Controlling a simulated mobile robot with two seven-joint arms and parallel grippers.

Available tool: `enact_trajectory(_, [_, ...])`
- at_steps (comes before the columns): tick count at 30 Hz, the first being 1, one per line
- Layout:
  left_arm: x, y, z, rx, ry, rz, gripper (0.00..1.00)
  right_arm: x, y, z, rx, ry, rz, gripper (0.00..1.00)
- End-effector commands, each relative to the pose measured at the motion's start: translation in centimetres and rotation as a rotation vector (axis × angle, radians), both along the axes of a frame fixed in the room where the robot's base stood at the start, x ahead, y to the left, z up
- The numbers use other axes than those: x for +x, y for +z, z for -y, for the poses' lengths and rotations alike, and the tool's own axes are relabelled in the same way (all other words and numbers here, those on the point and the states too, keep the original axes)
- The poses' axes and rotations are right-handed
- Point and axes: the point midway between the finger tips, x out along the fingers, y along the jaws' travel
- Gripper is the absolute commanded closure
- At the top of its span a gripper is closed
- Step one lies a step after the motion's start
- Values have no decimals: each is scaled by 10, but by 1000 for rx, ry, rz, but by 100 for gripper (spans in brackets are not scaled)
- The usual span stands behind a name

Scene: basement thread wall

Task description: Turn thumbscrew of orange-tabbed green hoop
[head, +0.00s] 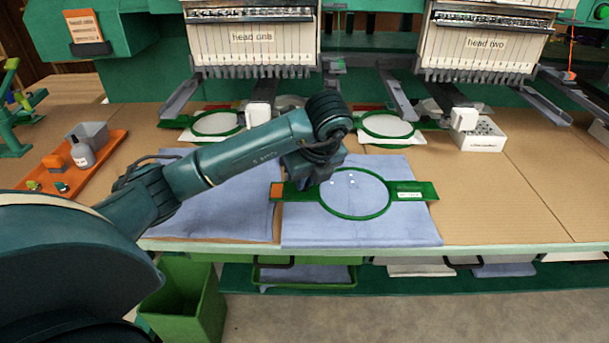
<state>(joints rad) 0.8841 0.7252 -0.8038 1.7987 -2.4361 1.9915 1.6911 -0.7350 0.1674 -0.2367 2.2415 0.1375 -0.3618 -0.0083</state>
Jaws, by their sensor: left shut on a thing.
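The orange-tabbed green hoop (390,203) lies flat on a blue folded cloth (300,235) at the front of the table. Its orange tab (277,191) is at the left end, and a white label (409,194) is on its right arm. Blue fabric fills the ring. My left gripper (318,181) points down at the upper left of the ring, shut at the hoop. Its wrist covers the fingertips and the thumbscrew, so the grip itself is hidden. My right gripper is not in view.
Two embroidery heads (252,40) (487,43) stand behind, with hoops (217,123) (388,125) beneath them. An orange tray (105,150) with a bottle lies left. A white box (482,136) stands right. The brown table at right front is clear. A green bin (205,308) stands below.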

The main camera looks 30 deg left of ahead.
Motion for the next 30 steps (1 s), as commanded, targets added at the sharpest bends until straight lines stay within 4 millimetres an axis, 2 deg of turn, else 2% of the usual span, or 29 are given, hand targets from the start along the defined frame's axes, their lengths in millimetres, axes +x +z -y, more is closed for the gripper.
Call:
enact_trajectory(5, [2, 5, 1, 1, 164, -1, 100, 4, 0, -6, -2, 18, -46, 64])
enact_trajectory(15, [4, 4, 2, 0, 417, -1, 100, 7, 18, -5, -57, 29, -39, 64])
enact_trajectory(30, [6, 0, 2, -1, 557, 0, 100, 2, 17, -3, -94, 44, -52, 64])
